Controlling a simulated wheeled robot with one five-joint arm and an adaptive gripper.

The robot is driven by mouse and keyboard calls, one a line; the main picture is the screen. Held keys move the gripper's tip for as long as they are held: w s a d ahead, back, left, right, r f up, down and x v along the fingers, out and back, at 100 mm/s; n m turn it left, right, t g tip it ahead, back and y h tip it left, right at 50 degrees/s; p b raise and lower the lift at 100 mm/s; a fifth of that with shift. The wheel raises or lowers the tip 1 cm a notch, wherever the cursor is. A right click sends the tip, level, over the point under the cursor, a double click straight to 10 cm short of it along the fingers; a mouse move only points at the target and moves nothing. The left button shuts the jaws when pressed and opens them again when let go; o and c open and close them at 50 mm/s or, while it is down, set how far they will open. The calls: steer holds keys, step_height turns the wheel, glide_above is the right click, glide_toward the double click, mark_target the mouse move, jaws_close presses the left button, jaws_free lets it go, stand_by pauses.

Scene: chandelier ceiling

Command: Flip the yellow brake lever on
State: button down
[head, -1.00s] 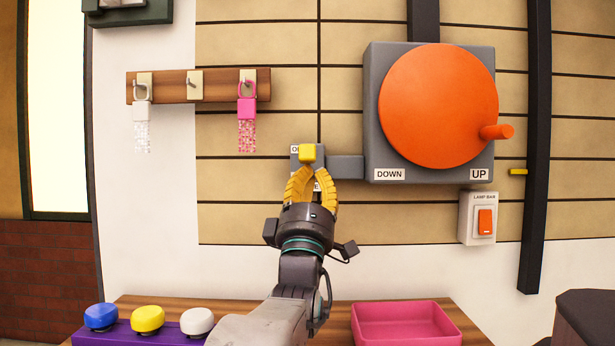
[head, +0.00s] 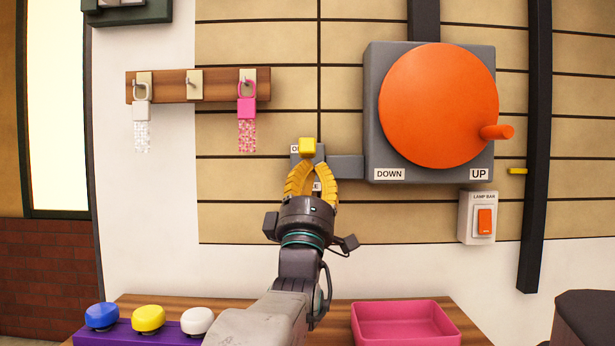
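The yellow brake lever (head: 307,146) shows as a small yellow block on a grey wall plate, left of the grey box. My gripper (head: 313,162) points up at the wall, with its two yellow ribbed fingers curving in toward each other just below the block. The fingertips overlap the block's lower edge in the picture; I cannot tell whether they touch it. A gap shows between the fingers lower down. The fingers cover much of the plate and its labels, so only "O" and "E" letters show.
A grey box (head: 371,140) bears a large orange disc (head: 437,105) with a handle, right of the lever. A lamp switch (head: 485,221) is below it. Padlocks hang on a wooden rack (head: 220,86) at upper left. Coloured buttons (head: 148,318) and a pink tray (head: 405,304) are below.

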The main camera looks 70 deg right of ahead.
mark_target(312, 157)
steer(key=shift+r+p, duration=1.05)
steer(key=shift+r, duration=0.7)
stand_by(1.6)
steer(key=shift+f, duration=0.1)
step_height(312, 157, down, 8)
steer(key=b, duration=0.4)
stand_by(1.2)
stand_by(0.4)
steer(key=shift+a+f, duration=0.1)
steer(key=shift+f, duration=2.4)
